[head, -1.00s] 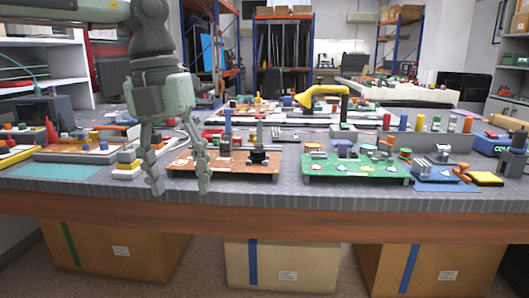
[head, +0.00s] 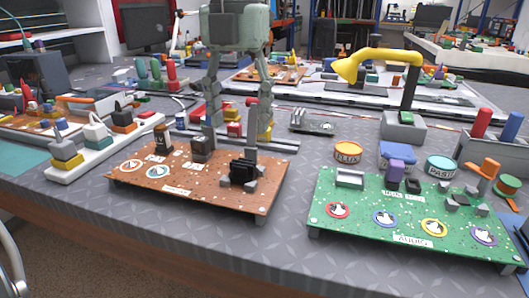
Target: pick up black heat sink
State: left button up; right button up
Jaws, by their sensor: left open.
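The black heat sink (head: 243,170), a finned dark block, stands on the right part of the brown circuit board (head: 180,196) in the head view. My left gripper (head: 229,148) comes down from above with its two fingers spread wide, open. Its right finger reaches down just behind the heat sink and its left finger is over the board's back edge, by a dark component (head: 203,148). Whether a finger touches the heat sink I cannot tell. My right gripper is not in view.
A green board (head: 405,215) marked AUDIO lies to the right, with flux (head: 348,156) and paste (head: 440,168) tins behind it. A yellow lamp (head: 375,60) arches behind. A white rack (head: 100,145) stands left. The table front is clear.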

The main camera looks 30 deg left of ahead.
aim_at(242, 162)
pick_arm(q)
jog(key=shift+w+f, duration=0.1)
jog(key=shift+f, duration=0.25)
jog(key=f, duration=0.6)
jog(key=shift+s+d+f, duration=0.15)
jog(key=shift+s+d, duration=0.05)
jog(key=shift+s, duration=0.1)
jog(key=shift+f, duration=0.3)
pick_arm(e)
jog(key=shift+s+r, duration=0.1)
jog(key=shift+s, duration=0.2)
pick_arm(q)
jog(key=shift+c, duration=0.2)
grip_shut()
jog(key=shift+r, duration=0.1)
